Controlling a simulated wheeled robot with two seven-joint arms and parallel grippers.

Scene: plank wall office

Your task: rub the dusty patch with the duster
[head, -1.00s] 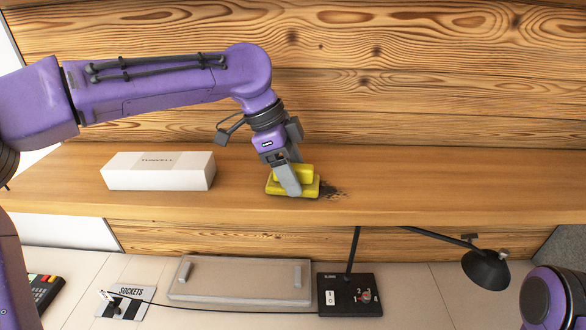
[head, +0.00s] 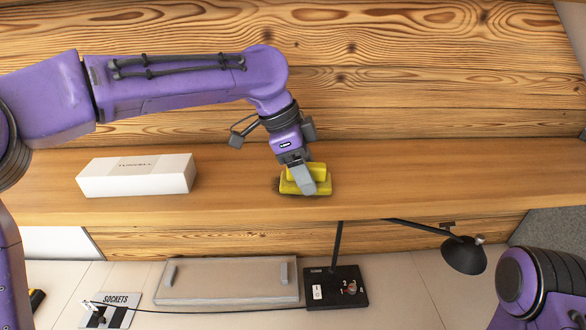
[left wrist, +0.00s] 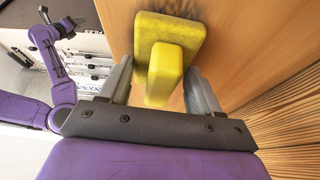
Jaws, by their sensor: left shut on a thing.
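The yellow duster (head: 318,185) lies on the wooden shelf (head: 420,180), its broad pad down and its narrower grip on top. My left gripper (head: 304,184) is shut on that grip from above; the left wrist view shows the duster (left wrist: 165,68) between the two fingers (left wrist: 152,88). The dusty patch is mostly hidden under the duster. A dark smudge of it (head: 277,184) shows at the duster's left edge, and dark marks (left wrist: 187,9) show beyond the pad in the left wrist view.
A white box (head: 136,177) stands on the shelf to the left. Below are a grey tray-like slab (head: 228,283), a black lamp base (head: 335,290) with its lamp head (head: 463,255), and a sockets plate (head: 108,311). The shelf right of the duster is clear.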

